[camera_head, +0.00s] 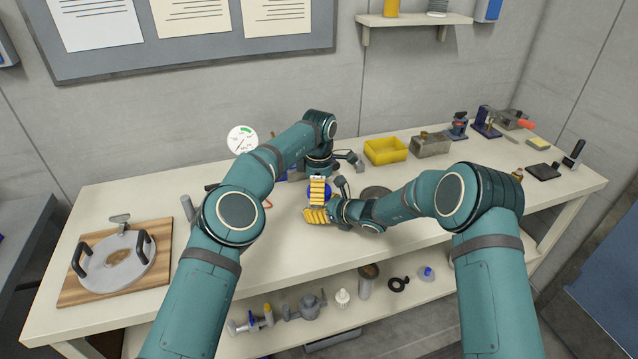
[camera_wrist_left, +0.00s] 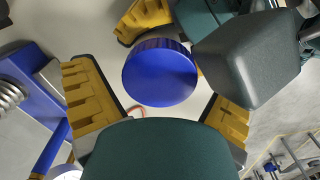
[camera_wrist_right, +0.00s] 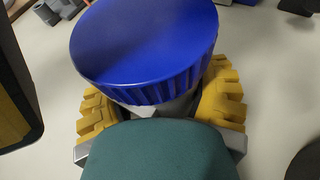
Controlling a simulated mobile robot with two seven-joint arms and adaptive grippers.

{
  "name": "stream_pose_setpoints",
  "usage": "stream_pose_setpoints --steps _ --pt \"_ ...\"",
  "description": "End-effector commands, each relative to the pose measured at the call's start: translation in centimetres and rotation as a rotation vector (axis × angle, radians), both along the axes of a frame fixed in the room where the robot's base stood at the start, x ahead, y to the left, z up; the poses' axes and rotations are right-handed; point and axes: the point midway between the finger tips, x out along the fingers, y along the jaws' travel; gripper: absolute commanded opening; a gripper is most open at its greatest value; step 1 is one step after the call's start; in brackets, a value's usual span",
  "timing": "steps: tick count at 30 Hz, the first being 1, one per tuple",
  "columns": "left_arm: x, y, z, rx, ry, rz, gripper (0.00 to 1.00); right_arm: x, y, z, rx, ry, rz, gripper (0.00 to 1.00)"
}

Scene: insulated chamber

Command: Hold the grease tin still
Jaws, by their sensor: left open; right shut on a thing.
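The grease tin (camera_wrist_right: 145,45) has a ribbed blue lid, which fills the upper part of the right wrist view. In the head view only a little blue (camera_head: 327,191) shows between the grippers. My right gripper (camera_head: 317,213) is shut on the tin, with yellow fingers on both sides below the lid. My left gripper (camera_head: 318,183) is open above the tin. In the left wrist view the lid (camera_wrist_left: 160,75) lies between its spread yellow fingers, with no clear contact. The tin's lower body is mostly hidden.
A wooden board (camera_head: 72,290) with a two-handled round plate (camera_head: 118,264) lies at the bench's left end. A yellow bin (camera_head: 386,151) and a grey metal block (camera_head: 430,146) stand behind to the right. A dial gauge (camera_head: 242,139) stands behind my left arm.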

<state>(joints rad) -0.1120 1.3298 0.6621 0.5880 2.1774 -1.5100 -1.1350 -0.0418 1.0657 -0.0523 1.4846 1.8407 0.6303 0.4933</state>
Motion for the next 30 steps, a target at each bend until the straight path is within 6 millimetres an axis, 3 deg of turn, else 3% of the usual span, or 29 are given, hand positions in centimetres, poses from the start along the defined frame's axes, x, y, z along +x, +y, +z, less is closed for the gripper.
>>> stream_pose_setpoints --steps 8,14,19,20,21,22,30 --pt "0.00 0.00 -0.11 0.000 0.000 0.000 0.94 0.00 0.00 0.00 0.000 0.000 0.000 0.00" --pt "0.01 0.00 -0.09 0.000 0.000 0.000 0.23 0.00 0.00 0.00 0.000 0.000 0.000 0.00" --pt "0.01 0.00 -0.08 0.000 0.000 0.000 0.21 0.00 0.00 -0.01 0.000 0.000 0.000 0.00" --pt "0.01 0.00 -0.08 0.000 0.000 0.000 0.77 0.00 0.00 -0.01 0.000 0.000 0.000 0.00" --pt "0.01 0.00 -0.07 0.000 0.000 0.000 0.91 0.00 0.00 -0.01 0.000 0.000 0.000 0.00" --pt "0.01 0.00 -0.07 0.000 0.000 0.000 0.95 0.00 0.00 -0.01 0.000 0.000 0.000 0.00" --pt "0.01 0.00 -0.03 0.000 -0.001 0.000 0.95 0.00 0.00 -0.01 0.000 0.000 0.000 0.00"
